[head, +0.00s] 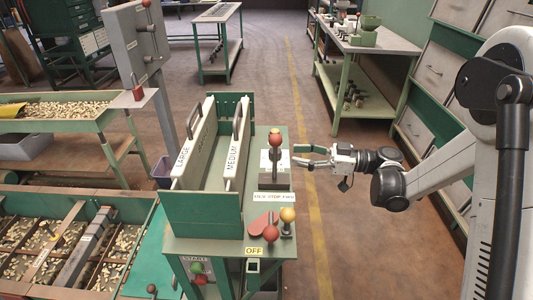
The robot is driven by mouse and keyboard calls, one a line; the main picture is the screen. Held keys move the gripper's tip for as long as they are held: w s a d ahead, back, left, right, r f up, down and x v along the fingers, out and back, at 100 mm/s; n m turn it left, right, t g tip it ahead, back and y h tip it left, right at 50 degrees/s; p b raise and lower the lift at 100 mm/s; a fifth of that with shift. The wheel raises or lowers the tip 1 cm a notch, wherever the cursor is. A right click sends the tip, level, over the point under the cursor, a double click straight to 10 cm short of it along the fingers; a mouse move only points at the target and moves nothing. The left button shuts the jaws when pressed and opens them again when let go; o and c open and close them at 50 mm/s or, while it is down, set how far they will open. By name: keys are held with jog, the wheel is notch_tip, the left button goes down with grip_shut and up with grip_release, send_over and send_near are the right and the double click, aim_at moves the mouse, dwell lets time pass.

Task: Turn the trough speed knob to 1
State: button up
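I cannot pick out a knob marked trough speed; no dial numbers are legible. My gripper (303,156) reaches in from the right, fingers pointing left and spread apart, with nothing between them. It is in the air just right of the lever with a dark red ball (275,140), which stands upright on a grey base on the green bench (215,244). Whether the fingertips touch the lever base is unclear. A small sign (273,197) lies in front of that base. Nearer are a yellow ball (288,215), a red ball (270,233) and an OFF label (254,251).
Panels marked LARGE (182,158) and MEDIUM (233,153) rise left of the levers. A grey control post (140,45) stands behind. Nut bins (98,203) fill the left. The floor (345,235) right of the bench is open.

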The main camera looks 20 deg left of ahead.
aim_at(264, 157)
jog(key=a, duration=0.3)
jog(key=a+b, duration=0.1)
jog(key=a, duration=0.3)
jog(key=s+a, duration=0.1)
jog(key=a, duration=0.2)
jog(key=shift+a, duration=0.2)
grip_shut()
